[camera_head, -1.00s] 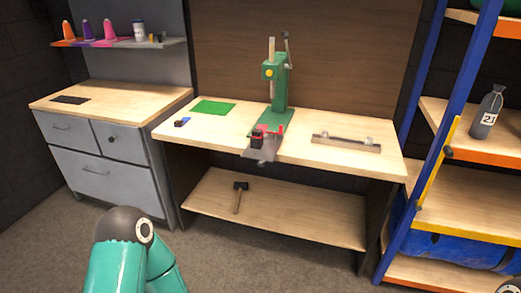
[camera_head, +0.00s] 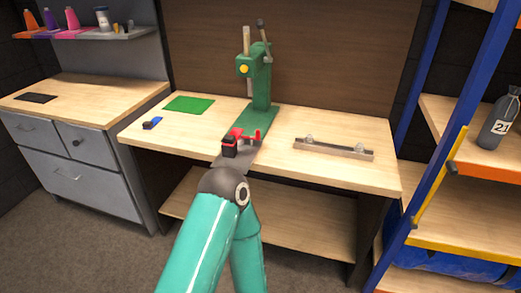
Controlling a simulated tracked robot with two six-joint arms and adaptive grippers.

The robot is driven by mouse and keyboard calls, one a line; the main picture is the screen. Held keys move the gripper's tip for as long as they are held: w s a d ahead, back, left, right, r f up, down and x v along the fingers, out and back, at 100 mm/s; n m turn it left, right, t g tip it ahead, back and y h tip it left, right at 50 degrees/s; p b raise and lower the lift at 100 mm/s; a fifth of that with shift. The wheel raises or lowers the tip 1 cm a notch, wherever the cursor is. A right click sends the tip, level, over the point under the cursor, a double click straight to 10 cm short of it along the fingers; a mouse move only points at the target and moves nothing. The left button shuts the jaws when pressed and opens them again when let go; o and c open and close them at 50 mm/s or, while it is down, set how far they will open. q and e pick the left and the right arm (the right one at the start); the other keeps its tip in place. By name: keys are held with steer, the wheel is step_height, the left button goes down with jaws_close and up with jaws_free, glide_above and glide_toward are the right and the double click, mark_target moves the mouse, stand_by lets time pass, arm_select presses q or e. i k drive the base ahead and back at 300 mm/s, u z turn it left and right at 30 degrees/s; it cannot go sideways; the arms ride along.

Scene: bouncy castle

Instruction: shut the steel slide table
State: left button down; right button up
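The steel slide table (camera_head: 222,162) is a grey plate at the foot of the green press (camera_head: 261,85), near the bench's front edge. Its front end is hidden behind the dark joint of my teal arm, so I cannot tell how far it sticks out. A red clamp-like part with a black block (camera_head: 230,148) sits on or just behind the plate. My teal arm rises from the bottom middle of the view. Neither of my grippers is in view.
The wooden bench (camera_head: 340,173) also holds a green mat (camera_head: 189,104), a small blue item (camera_head: 152,123) and a metal bar with two knobs (camera_head: 333,147). A grey drawer cabinet (camera_head: 85,163) stands left. A blue-framed shelf rack (camera_head: 419,119) stands right, with a grey bottle (camera_head: 499,119).

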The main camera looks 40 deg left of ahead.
mark_target(240, 157)
steer(key=u, duration=0.15)
steer(key=i, duration=0.85)
steer(key=u, duration=0.7)
